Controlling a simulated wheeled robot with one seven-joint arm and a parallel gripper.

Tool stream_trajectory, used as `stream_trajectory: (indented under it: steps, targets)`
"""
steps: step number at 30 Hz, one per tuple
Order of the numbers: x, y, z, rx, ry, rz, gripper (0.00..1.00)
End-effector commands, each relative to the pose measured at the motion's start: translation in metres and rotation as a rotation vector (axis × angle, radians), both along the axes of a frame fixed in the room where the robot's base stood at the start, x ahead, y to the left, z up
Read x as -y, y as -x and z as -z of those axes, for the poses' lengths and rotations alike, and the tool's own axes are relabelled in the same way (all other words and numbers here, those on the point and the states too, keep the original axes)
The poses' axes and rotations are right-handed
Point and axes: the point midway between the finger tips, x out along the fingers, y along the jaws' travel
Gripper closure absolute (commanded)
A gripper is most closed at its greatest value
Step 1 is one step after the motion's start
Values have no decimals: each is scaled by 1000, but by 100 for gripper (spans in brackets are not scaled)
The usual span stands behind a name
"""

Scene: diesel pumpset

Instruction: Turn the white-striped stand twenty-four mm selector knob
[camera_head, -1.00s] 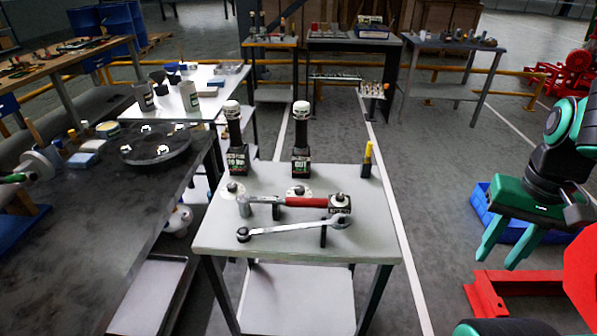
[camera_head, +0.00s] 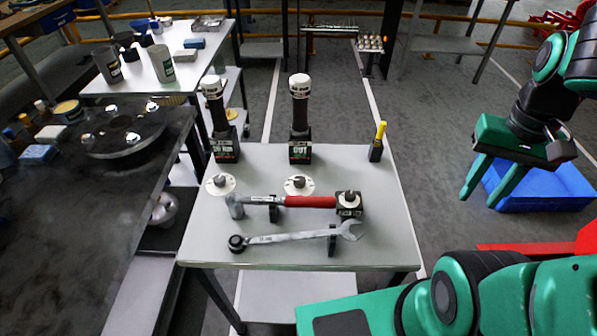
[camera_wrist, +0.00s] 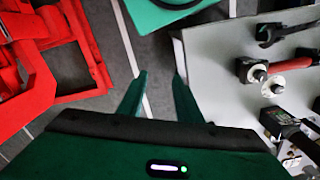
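Three selector knobs stand on the small grey table (camera_head: 385,235). One is on a white round dial at the left (camera_head: 220,184), one on a white dial in the middle (camera_head: 299,186), and one on a black block (camera_head: 348,200) at the right. The block knob also shows in the wrist view (camera_wrist: 253,72). Size marks and a white stripe are too small to read, so I cannot tell which knob is named. My gripper (camera_head: 483,202) is open and empty, right of the table and apart from the knobs. Its spread fingers show in the wrist view (camera_wrist: 158,92).
Two tall white-topped black posts (camera_head: 300,130) (camera_head: 219,125) and a yellow-topped piece (camera_head: 379,140) stand behind. A blue bin (camera_head: 545,188) sits on the floor at right.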

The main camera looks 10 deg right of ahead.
Motion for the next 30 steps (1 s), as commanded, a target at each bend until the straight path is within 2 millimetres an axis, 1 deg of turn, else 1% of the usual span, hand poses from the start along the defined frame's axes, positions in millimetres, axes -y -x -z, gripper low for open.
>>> stream_trajectory:
  steps: [1,3,5,8,11,12,14,15,17,18,20,21,23,24,27,30]
  targets:
    - [0,0,0,0,0,-2,57]
    - [-1,8,-5,14,1,-25,56]
    - [-3,1,-7,14,1,-76,56]
    - [-11,-26,-9,11,3,-238,56]
    - [-29,-66,-11,9,5,-496,56]
    - [-40,-84,-11,9,6,-616,56]
    - [-60,-110,-10,10,7,-799,56]
    - [-76,-127,-8,9,6,-923,56]
    - [-102,-151,-5,10,6,-1106,56]
    - [-120,-165,-2,10,4,-1227,56]
    - [-150,-184,3,11,3,-1406,56]
    - [-171,-195,7,11,1,-1521,56]
    - [-202,-207,13,11,-3,-1680,56]
    - [-221,-214,18,12,-4,-1776,56]
    - [-262,-224,27,15,-10,-1977,56]
    - [-290,-229,34,18,-12,-2109,56]
